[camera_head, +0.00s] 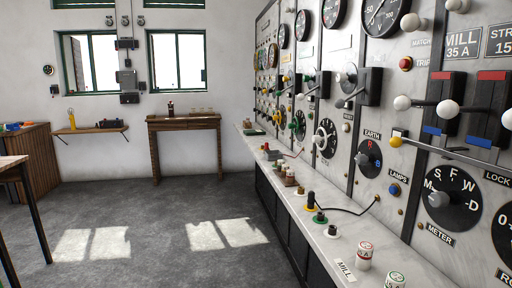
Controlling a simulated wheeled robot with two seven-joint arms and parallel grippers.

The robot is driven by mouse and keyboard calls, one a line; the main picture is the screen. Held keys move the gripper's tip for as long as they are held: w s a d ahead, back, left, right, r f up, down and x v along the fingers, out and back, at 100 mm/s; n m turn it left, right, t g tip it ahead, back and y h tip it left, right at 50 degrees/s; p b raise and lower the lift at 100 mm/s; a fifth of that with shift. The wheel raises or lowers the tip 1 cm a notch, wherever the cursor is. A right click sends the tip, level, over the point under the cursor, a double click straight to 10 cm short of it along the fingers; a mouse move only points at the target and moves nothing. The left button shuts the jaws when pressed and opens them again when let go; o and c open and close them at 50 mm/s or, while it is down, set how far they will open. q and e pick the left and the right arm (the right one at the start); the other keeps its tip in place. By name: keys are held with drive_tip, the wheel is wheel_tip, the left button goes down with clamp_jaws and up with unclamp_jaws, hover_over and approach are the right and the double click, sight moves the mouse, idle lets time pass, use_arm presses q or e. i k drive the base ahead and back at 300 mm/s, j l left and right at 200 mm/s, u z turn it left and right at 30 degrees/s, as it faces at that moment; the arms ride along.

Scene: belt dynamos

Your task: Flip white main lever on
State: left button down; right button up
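Several levers with white ball knobs stick out of the grey switchboard on the right. Near ones include a white ball (402,102), a larger white ball (447,109) in front of a black block with a red strip, and a white ball (507,118) at the right edge. No readable label says which lever is the main one. Neither of my grippers is in view.
The panel carries gauges (385,12), a yellow-knobbed bar (396,141) and a selector dial (439,198). A pale ledge (322,240) below holds small plugs and a cable. A wooden table (185,123) stands at the back wall. The floor (150,235) left of the board is clear.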

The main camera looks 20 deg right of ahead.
sight(300, 97)
drive_tip(key=i+z, duration=0.2)
drive_tip(key=i, duration=0.25)
drive_tip(key=i+j+z, duration=0.2)
drive_tip(key=i, duration=0.3)
drive_tip(key=i+z, duration=0.15)
drive_tip(key=i, duration=0.3)
drive_tip(key=i+j+z, duration=0.1)
drive_tip(key=i+z, duration=0.35)
drive_tip(key=i+j+z, duration=0.2)
drive_tip(key=z, duration=0.3)
drive_tip(key=i+j+z, duration=0.6)
drive_tip(key=j+z, duration=0.2)
drive_tip(key=z, duration=0.15)
